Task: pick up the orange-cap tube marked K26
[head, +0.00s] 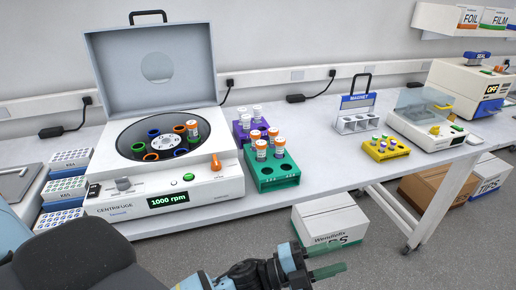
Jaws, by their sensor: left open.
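The labels are too small to read, so I cannot tell which tube is K26. My left gripper (332,261) is open and empty, low in front of the bench and well below the green rack. My right gripper is not in view.
A purple rack (241,136) with white-cap tubes stands behind the green rack. A yellow rack (387,153), a magnet stand (355,121) and a small lidded device (425,125) stand to the right. A carton (333,220) sits on the floor. The bench between the green and yellow racks is clear.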

